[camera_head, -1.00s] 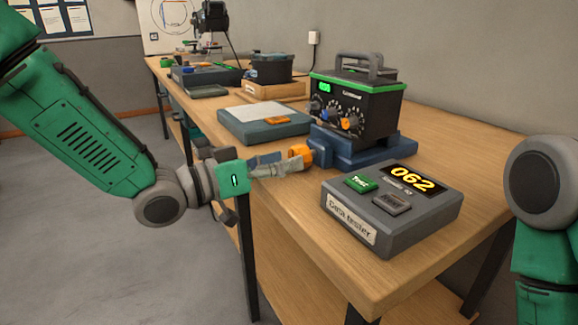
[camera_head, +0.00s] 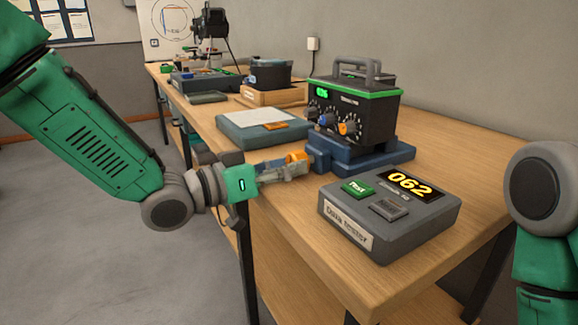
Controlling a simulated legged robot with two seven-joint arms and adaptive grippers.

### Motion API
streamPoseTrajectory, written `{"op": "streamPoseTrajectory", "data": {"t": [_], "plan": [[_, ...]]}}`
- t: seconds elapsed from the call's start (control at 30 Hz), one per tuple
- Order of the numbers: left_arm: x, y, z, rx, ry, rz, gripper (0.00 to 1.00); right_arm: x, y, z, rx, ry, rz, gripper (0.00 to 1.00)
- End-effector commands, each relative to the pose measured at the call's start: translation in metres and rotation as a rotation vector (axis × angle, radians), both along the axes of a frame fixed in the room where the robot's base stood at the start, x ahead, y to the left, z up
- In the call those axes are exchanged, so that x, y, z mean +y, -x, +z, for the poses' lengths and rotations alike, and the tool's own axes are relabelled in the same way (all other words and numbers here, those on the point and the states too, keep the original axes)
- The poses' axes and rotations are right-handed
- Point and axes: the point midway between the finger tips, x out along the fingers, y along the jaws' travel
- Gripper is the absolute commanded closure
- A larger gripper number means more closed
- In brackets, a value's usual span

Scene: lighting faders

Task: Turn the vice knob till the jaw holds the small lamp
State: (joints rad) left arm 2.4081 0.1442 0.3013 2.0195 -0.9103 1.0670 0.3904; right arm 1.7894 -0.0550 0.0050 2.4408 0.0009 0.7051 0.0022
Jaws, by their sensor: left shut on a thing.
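The blue vice (camera_head: 337,162) sits on the bench, its orange knob (camera_head: 297,157) sticking out on the left side. My left gripper (camera_head: 294,166) comes in from the left and is shut on the knob, its fingers partly covering it. A black box (camera_head: 365,108) with green trim, a handle, dials and a green display stands in or on the vice; where the jaw meets it is hard to see. I cannot make out a separate small lamp. My right gripper is out of the frame; only part of my right arm shows at the right edge.
A grey data tester (camera_head: 340,226) reading 062 lies near the bench's front edge. A grey flat case (camera_head: 231,135) lies behind my left gripper, with a dark bin in a wooden tray (camera_head: 276,96) farther back. The wooden bench (camera_head: 474,165) is clear at right.

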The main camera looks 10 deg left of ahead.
Motion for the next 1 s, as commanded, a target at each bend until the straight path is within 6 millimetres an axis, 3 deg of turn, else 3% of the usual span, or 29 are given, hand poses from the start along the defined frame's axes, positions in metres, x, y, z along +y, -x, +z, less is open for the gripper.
{"op": "streamPoseTrajectory", "data": {"t": [0.17, 0.53, 0.9, 0.93, 1.0], "plan": [[0.0010, -0.0010, -0.0013, -0.030, -0.028, 0.003, 0.92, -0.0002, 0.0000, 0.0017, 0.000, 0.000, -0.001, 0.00], [0.0000, -0.0018, -0.0019, -0.361, -0.270, 0.002, 0.92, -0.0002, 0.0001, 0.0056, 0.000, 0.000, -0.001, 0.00], [0.0000, -0.0021, -0.0018, -0.399, -0.296, 0.002, 0.92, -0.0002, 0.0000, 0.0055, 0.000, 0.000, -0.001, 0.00], [-0.0001, -0.0021, -0.0018, -0.399, -0.296, 0.002, 0.60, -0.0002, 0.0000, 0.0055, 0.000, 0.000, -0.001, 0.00], [-0.0001, -0.0021, -0.0017, -0.399, -0.295, 0.001, 0.43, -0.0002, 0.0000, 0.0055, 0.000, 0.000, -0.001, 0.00]]}}
